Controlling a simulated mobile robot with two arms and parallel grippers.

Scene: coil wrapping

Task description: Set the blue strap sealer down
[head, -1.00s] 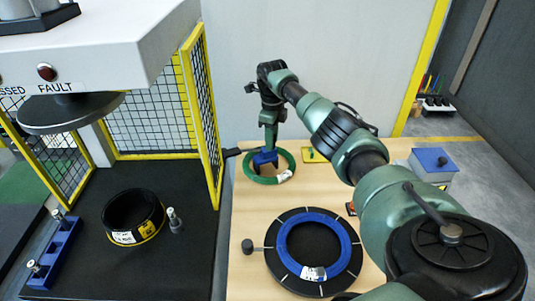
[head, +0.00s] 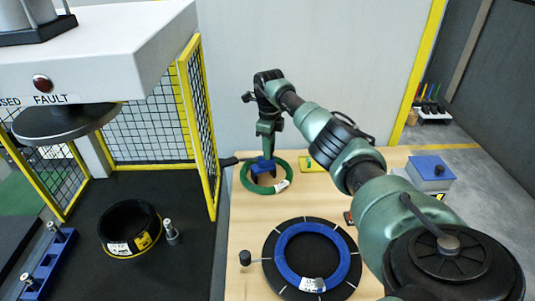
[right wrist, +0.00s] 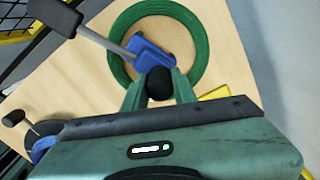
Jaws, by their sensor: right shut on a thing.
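The blue strap sealer (head: 262,164) is at the green coil (head: 284,187) at the back left of the wooden table. My right gripper (right wrist: 160,90) points down and is shut on the sealer's black knob. In the right wrist view the sealer's blue body (right wrist: 148,52) shows inside the ring of the green coil (right wrist: 199,50). Its grey lever with a black grip reaches out over the coil's rim to the left. Whether the sealer touches the table or hangs just above it, I cannot tell. My left gripper is out of view.
On the table (head: 245,222), a blue coil (head: 285,263) lies on a black round turntable in front. A yellow-green item (head: 312,164) lies right of the green coil. A grey box with a blue top (head: 430,170) stands further right. A yellow-framed mesh guard (head: 205,130) stands to the left.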

